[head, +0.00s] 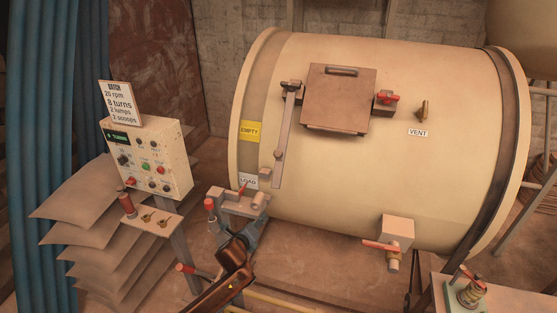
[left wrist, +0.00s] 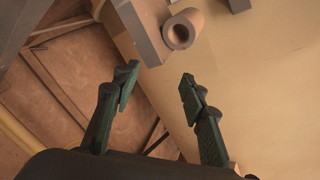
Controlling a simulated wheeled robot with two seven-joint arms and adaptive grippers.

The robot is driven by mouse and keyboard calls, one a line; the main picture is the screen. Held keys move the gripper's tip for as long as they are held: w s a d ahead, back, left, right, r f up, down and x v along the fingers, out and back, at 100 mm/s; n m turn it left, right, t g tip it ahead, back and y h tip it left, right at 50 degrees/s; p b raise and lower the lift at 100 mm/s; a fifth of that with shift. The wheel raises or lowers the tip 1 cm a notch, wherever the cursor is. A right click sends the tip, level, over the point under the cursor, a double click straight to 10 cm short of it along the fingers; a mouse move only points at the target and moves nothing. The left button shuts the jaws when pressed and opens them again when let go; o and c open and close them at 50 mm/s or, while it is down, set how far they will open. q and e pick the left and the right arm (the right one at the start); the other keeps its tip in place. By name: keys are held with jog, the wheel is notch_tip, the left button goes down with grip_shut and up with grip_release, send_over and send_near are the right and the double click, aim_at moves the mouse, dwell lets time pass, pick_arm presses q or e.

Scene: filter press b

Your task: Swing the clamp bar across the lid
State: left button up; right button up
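The lid (head: 340,98) is a square brown plate with a handle slot, shut on the cream drum (head: 440,110). The clamp bar (head: 285,130) is a narrow grey bar left of the lid. It hangs down from a pivot at its top end, clear of the lid. A red-topped catch (head: 386,98) sits at the lid's right side. My left gripper (head: 242,238) is low in front of the drum, below the bar's lower end and apart from it. In the left wrist view its two fingers (left wrist: 157,84) are spread with nothing between them. My right gripper is not in view.
A bracket with a pale hollow cylinder (left wrist: 182,30) is just beyond the left fingers; a similar cylinder (head: 259,200) shows in the head view. A control box (head: 150,158) stands left. A red-handled valve (head: 382,246) juts from the drum's lower right.

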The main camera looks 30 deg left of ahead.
pick_arm(q)
jog(key=s+d+r+m+t, duration=0.1)
jog(key=d+r+m+t, duration=0.15)
jog(key=r, duration=0.75)
jog(key=s+d+r+m+t, duration=0.1)
jog(key=d+r+m, duration=0.2)
jog(key=r, duration=0.6)
jog(key=m+t, duration=0.2)
jog(key=m, duration=0.3)
send_near(277, 156)
jog(key=w, duration=0.2)
jog(key=w+a, duration=0.1)
jog(key=shift+w+r+g+h+p, duration=0.1)
jog(key=shift+w+g+h+p, duration=0.15)
jog(key=shift+w+h+p, duration=0.1)
jog(key=shift+w+r, duration=0.15)
jog(key=shift+w, duration=0.15)
jog(key=w, duration=0.4)
jog(key=w+a, duration=0.1)
jog(key=w, duration=0.1)
jog(key=shift+p, duration=0.35)
jog(key=shift+w, duration=0.45)
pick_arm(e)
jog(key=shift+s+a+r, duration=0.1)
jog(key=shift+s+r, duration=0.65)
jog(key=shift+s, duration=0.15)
